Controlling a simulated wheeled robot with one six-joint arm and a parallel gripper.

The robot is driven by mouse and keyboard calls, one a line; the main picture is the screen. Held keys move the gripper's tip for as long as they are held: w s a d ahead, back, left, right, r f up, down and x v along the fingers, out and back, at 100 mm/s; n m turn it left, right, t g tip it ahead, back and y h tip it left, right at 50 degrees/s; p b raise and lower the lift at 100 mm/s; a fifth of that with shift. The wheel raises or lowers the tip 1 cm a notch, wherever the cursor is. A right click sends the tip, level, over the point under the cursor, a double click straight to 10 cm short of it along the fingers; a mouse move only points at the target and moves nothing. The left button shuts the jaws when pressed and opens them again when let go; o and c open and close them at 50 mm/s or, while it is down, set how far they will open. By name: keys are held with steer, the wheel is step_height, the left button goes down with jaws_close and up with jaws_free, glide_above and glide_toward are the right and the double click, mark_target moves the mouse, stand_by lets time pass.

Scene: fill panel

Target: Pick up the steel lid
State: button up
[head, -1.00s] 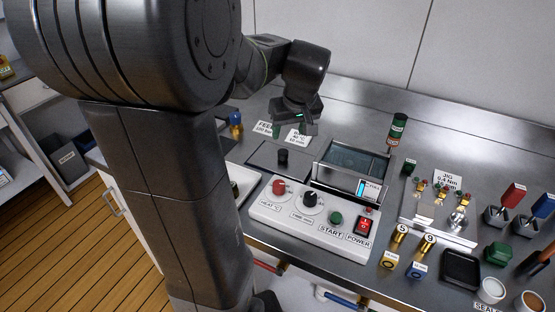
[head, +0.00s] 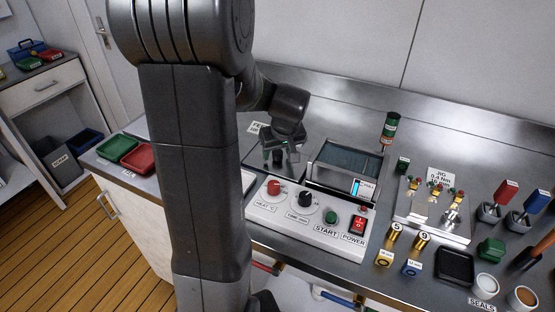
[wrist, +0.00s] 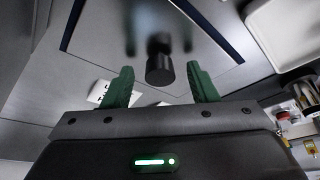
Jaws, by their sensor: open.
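The steel lid (wrist: 205,50) is a flat grey plate with an upright black knob (wrist: 159,66). It lies on the bench to the left of the open water bath (head: 347,160). In the head view my gripper (head: 282,158) is over the lid and hides much of it. In the wrist view my gripper (wrist: 160,72) has its two green fingers apart, with the knob between them in the picture. A gap shows on each side of the knob. How far the fingertips are above the plate I cannot tell.
The control panel (head: 310,222) with knobs and switches stands in front of the lid and bath. A dark green bottle (head: 389,130) stands behind the bath. The jig plate (head: 433,211) is on the right. Red (head: 140,158) and green (head: 116,147) trays lie at the left.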

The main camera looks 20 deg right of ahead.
steer(key=shift+c, duration=0.2)
steer(key=c, duration=1.1)
steer(key=shift+r, duration=0.1)
